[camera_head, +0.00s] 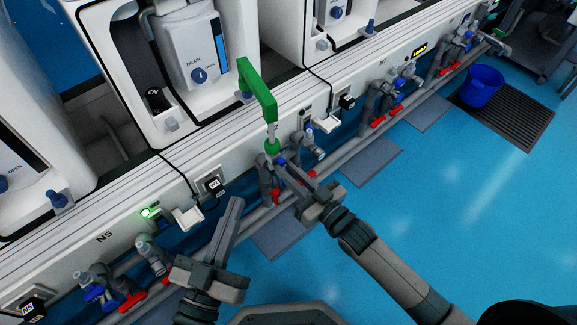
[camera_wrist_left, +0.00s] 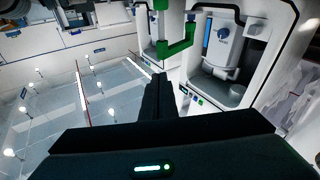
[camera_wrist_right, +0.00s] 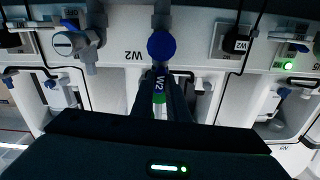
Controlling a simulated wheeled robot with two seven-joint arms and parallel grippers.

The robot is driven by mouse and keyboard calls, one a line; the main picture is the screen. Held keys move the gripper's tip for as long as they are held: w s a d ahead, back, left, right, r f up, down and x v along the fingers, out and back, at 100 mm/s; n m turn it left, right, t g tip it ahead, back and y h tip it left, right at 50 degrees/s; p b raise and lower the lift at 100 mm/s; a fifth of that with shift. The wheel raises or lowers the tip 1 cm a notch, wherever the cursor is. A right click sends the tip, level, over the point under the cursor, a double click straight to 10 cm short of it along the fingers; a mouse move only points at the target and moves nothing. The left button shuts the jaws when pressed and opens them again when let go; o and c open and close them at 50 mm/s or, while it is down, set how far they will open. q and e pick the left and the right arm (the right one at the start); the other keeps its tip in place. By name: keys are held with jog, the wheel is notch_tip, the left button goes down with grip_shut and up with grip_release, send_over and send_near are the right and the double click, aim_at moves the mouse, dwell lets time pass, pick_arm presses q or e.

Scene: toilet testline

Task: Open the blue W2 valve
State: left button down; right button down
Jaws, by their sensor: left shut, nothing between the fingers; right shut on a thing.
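The blue W2 valve shows in the right wrist view as a round blue cap (camera_wrist_right: 161,45) on a grey pipe, with an upside-down "W2" label on the white panel beside it. My left gripper (camera_head: 236,205) is shut and empty, apart from the valve, pointing up beside the rail.
Red-handled valves (camera_head: 378,122) and grey pipes run along the white testline. White toilet units (camera_head: 140,70) stand behind it. A blue bucket (camera_head: 482,86) stands on a floor grate at the right. The blue floor in front is open.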

pick_arm(q)
jog(key=shift+w+a+f+g+y+p, duration=0.15)
jog(key=shift+f+g, duration=0.25)
jog(key=shift+f, duration=0.3)
jog(key=shift+w+a+f+g+y+p, duration=0.15)
jog(key=shift+f+g, duration=0.25)
jog(key=shift+f, duration=0.35)
jog(key=shift+w+a+f+g+y+p, duration=0.15)
jog(key=shift+f+g, duration=0.25)
jog(key=shift+f, duration=0.3)
pick_arm(e)
jog(key=shift+n, duration=0.7)
pick_arm(q)
jog(key=shift+d, duration=0.1)
pick_arm(e)
jog(key=c, duration=1.7)
grip_release()
